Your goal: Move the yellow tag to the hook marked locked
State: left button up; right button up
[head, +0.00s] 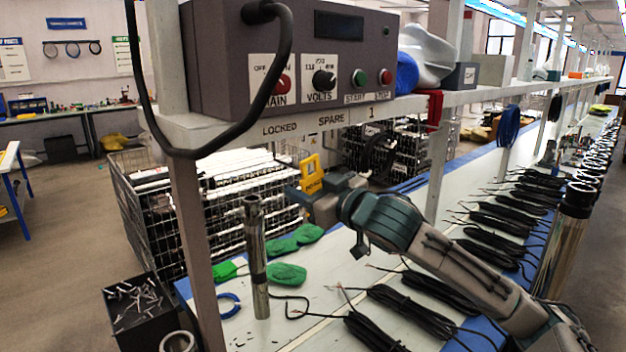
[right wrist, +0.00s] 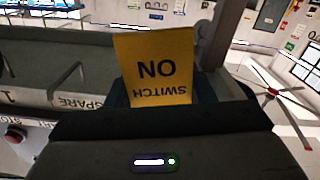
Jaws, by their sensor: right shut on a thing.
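The yellow tag (head: 312,167) is held by my right gripper (head: 310,194) below the shelf edge, under the stretch between the words LOCKED and SPARE. In the right wrist view the tag (right wrist: 158,68) stands out from the jaws, its words SWITCH ON upside down. The jaws are shut on its lower part, as the head view shows it. The LOCKED label (head: 281,129) is on the shelf's front edge, with the SPARE label (head: 331,120) to its right. The LOCKED hook is not clear in the head view. A thin wire hook (right wrist: 68,80) shows by SPARE in the right wrist view. My left gripper is out of view.
A grey control box (head: 330,70) stands on the shelf, with a black cable looping down in front at the left. A shelf post (head: 195,240) and an upright metal tube (head: 258,260) stand left of my right arm. Green pieces (head: 287,274) and black cable bundles (head: 425,292) lie on the bench.

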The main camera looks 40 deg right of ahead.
jog(key=shift+w+a+p, duration=0.1)
jog(key=shift+w+p, duration=0.65)
jog(key=shift+w+a+f+p, duration=0.1)
jog(key=shift+w+f+p, duration=0.2)
jog(key=shift+w, duration=0.35)
jog(key=shift+w+f+p, duration=0.2)
jog(key=shift+w+p, duration=0.15)
jog(key=shift+w, duration=0.25)
jog(key=shift+w+a+f+p, duration=0.1)
jog(key=shift+w+f+p, duration=0.2)
jog(key=shift+w, duration=0.35)
jog(key=o, duration=1)
jog(key=shift+o, duration=0.2)
jog(key=shift+s+d, duration=0.1)
